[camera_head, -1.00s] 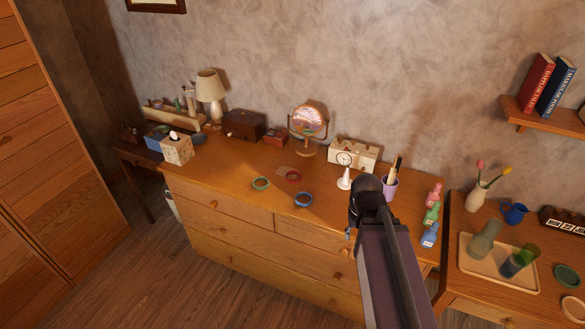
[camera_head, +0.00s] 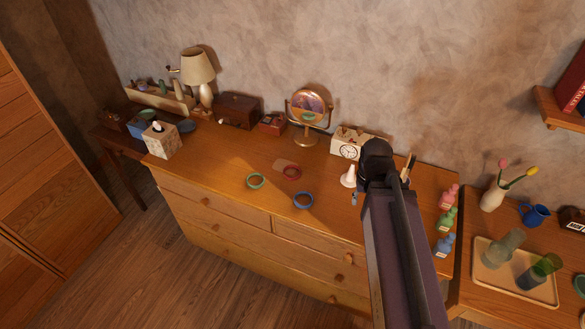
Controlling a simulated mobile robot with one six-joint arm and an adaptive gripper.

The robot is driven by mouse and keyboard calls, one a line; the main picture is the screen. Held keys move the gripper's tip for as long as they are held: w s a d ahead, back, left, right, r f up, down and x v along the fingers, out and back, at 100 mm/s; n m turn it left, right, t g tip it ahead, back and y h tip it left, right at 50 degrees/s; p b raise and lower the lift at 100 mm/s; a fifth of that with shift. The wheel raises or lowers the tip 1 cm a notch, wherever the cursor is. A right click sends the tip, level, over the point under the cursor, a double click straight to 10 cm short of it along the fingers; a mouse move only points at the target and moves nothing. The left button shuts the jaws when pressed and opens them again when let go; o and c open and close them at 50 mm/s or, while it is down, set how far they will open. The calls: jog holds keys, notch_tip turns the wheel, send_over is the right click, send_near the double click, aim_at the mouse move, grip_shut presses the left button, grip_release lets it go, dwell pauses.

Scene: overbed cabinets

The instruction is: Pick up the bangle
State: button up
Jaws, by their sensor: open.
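The red one is behind and between the other two, beside a flat brown piece (camera_head: 283,163). All are apart and uncovered. My arm rises from the bottom right, over the dresser's right part, with its dark joint in front of the back edge. My gripper cannot be made out; the arm hides what is behind it. Nothing of mine touches the rings.
A tissue box (camera_head: 163,143) and lamp (camera_head: 198,68) are at left. Colored bottles (camera_head: 447,219) stand right of my arm. The dresser's front left top is clear.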

jog(key=shift+w+d, duration=0.15)
jog(key=shift+d, duration=0.05)
jog(key=m+b, duration=0.3)
jog(key=b, duration=0.1)
send_over(300, 173)
notch_tip(300, 173, down, 4)
jog(key=shift+f, duration=0.1)
notch_tip(300, 173, down, 8)
jog(key=b, duration=0.8)
jog(key=shift+f+b, duration=0.15)
jog(key=shift+b, duration=0.15)
jog(key=shift+f, duration=0.1)
